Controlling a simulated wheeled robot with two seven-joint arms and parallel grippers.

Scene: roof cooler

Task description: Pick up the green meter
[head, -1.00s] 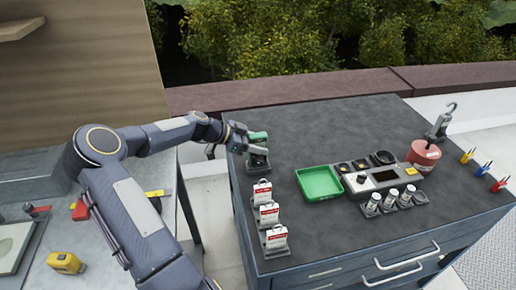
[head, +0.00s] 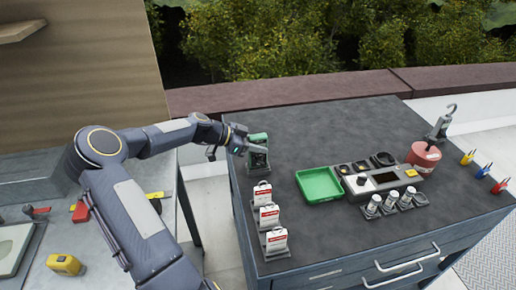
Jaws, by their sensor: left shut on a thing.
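The green meter (head: 258,138) is at the far left of the dark cabinet top, at a small dark stand (head: 259,164). Its green top shows; its lower part is partly hidden by my gripper. My left gripper (head: 245,145) reaches in from the left and is shut on the meter. I cannot tell whether the meter is clear of its stand. My right gripper is out of the picture.
White-and-red tags (head: 268,214) stand in a row in front of the stand. A green tray (head: 319,184), a grey device (head: 382,178), several small jars (head: 388,203) and a red pot (head: 423,155) lie to the right. The back of the cabinet top (head: 320,122) is clear.

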